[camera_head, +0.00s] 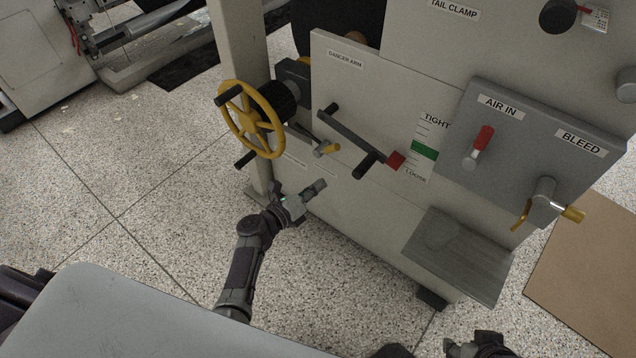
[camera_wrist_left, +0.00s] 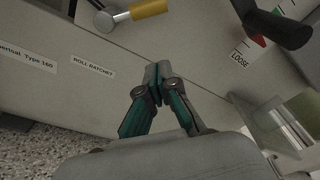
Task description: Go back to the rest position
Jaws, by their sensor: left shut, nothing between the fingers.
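My left gripper (camera_head: 318,187) is in front of the grey machine's lower panel in the head view, below a small lever with a yellow grip (camera_head: 329,149). In the left wrist view the left fingers (camera_wrist_left: 157,75) are together at the tips with nothing between them. The yellow-gripped lever (camera_wrist_left: 148,9) is at the top there, apart from the fingers, near a "ROLL RATCHET" label (camera_wrist_left: 93,66). Part of my right arm's end (camera_head: 480,346) shows at the bottom edge of the head view; its fingertips cannot be made out.
A yellow handwheel (camera_head: 250,119) stands out left of the machine. The dancer arm (camera_head: 355,137), a grey ledge (camera_head: 458,255) and the AIR IN valve (camera_head: 481,143) and BLEED valve (camera_head: 545,198) jut from its front. The speckled floor (camera_head: 150,210) at left is clear.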

